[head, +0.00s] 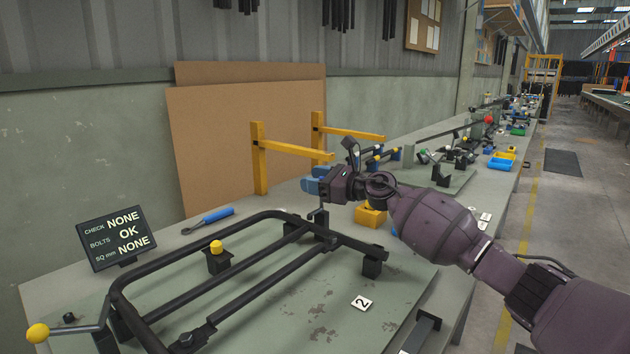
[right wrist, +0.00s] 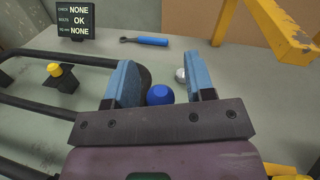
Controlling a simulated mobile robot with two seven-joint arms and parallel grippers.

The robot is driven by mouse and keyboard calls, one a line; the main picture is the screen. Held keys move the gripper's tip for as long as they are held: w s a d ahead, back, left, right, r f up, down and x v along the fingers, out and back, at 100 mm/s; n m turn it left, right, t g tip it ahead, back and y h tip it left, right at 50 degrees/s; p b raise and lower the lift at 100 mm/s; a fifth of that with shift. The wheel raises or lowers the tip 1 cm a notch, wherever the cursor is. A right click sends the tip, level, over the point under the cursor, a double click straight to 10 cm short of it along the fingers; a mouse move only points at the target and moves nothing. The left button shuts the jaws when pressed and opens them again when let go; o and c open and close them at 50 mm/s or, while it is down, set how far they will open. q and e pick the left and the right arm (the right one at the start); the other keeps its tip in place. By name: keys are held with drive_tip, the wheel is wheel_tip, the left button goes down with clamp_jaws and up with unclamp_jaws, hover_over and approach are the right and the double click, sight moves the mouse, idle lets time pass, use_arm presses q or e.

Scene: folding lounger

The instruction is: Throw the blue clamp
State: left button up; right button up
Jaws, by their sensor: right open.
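The blue clamp shows in the right wrist view as a round blue knob (right wrist: 160,95) between the two blue fingers of my right gripper (right wrist: 158,85). The fingers are apart, with a gap on each side of the knob. In the head view my right gripper (head: 316,183) is over the far end of the black tubular frame (head: 150,277), and it hides the blue knob. A dark upright piece stands below the fingers. Whether the fingers touch the knob is not clear. My left gripper is not in view.
Yellow-knobbed clamps (head: 217,247) (head: 38,333) stand along the frame. A status screen (head: 113,238) reads CHECK NONE, BOLTS OK, SQ mm NONE. A blue-handled tool (head: 216,215) lies behind the frame. A yellow bracket (head: 260,158) stands near the gripper. The bench between screen and tool is clear.

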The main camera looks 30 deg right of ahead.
clamp_jaws()
drive_tip(key=shift+d+m, duration=0.2)
drive_tip(key=shift+m, duration=0.1)
drive_tip(key=m, duration=0.1)
drive_tip(key=d+m, duration=0.1)
drive_tip(key=w+d+m, duration=0.1)
drive_tip(key=shift+f+m+t, duration=0.25)
drive_tip(key=shift+m+t, duration=0.05)
drive_tip(key=shift+t, duration=0.1)
drive_tip(key=shift+w+d+f+m+t+h, duration=0.2)
drive_tip(key=shift+d+f+m+t, duration=0.3)
drive_tip(key=shift+m, duration=1)
drive_tip(key=shift+w+d+f+m+t+h, duration=0.15)
drive_tip(key=shift+d+f+m, duration=0.5)
drive_tip(key=shift+m, duration=0.85)
drive_tip(key=shift+w+d+f+m+t+h, duration=0.1)
drive_tip(key=shift+w+d+f+m+t, duration=0.2)
drive_tip(key=shift+d+m, duration=0.85)
drive_tip(key=shift+a+f+m, duration=0.1)
drive_tip(key=shift+a+m, duration=0.25)
drive_tip(key=shift+m, duration=0.1)
